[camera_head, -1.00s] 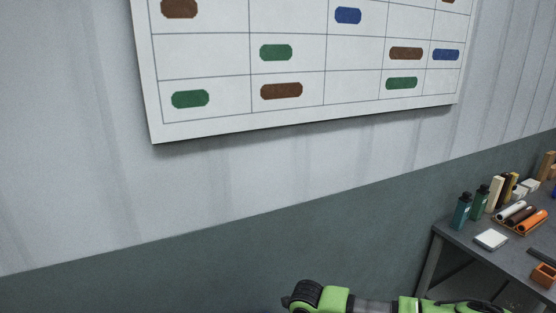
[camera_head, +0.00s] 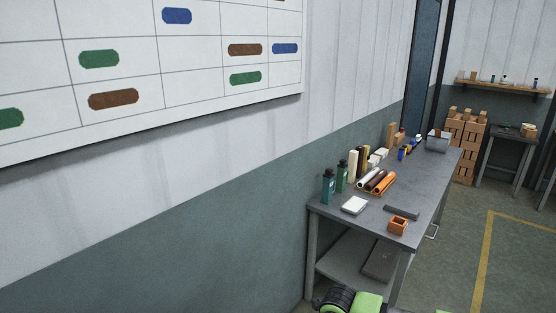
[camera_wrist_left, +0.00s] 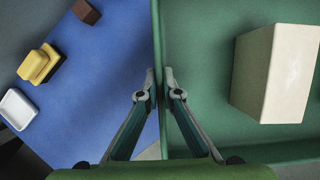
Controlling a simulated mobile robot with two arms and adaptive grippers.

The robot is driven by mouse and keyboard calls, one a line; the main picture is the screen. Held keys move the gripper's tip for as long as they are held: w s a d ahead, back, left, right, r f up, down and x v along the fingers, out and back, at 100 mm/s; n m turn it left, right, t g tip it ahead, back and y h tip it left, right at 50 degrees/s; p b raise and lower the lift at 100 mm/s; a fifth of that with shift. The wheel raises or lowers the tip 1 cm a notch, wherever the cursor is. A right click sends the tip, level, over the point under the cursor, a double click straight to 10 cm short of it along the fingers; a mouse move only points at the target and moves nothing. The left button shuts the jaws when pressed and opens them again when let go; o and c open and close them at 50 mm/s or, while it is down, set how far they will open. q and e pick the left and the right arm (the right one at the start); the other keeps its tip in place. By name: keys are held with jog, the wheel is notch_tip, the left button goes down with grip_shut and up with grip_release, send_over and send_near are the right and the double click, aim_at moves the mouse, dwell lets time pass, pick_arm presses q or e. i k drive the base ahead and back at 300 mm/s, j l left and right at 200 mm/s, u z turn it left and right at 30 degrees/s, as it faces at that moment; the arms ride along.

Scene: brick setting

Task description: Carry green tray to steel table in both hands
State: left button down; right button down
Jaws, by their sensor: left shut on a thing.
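In the left wrist view, my left gripper (camera_wrist_left: 160,78) is shut on the wall of the green tray (camera_wrist_left: 203,60), one finger on each side of it. A cream block (camera_wrist_left: 275,75) sits inside the tray. Only part of the tray shows, and it is outside the head view. A grey, metal-looking table (camera_head: 425,180) stands along the wall in the head view; I cannot tell for sure that it is the steel table. My right gripper is not in view.
The grey table holds bottles (camera_head: 328,186), orange rolls (camera_head: 382,184), a white dish (camera_head: 354,205) and an orange box (camera_head: 397,226). Another table (camera_head: 510,148) stands at the back right. Open floor (camera_head: 450,255) lies right of the table.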

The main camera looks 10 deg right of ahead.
aim_at(425, 176)
jog(key=l+z, duration=0.2)
jog(key=z, duration=1.95)
jog(key=l+z, duration=0.1)
jog(key=z, duration=0.3)
jog(key=i+l+z, duration=0.1)
jog(key=z, duration=0.35)
jog(key=i+l+u, duration=0.25)
jog(key=i, duration=0.4)
jog(key=i+j+u, duration=0.35)
jog(key=i, duration=0.15)
jog(key=i+u, duration=0.35)
jog(key=i+l+u, duration=0.2)
jog(key=i, duration=0.9)
jog(key=i+j, duration=0.1)
jog(key=i, duration=0.85)
jog(key=i+j, duration=0.15)
jog(key=i, duration=0.8)
jog(key=j+u, duration=0.05)
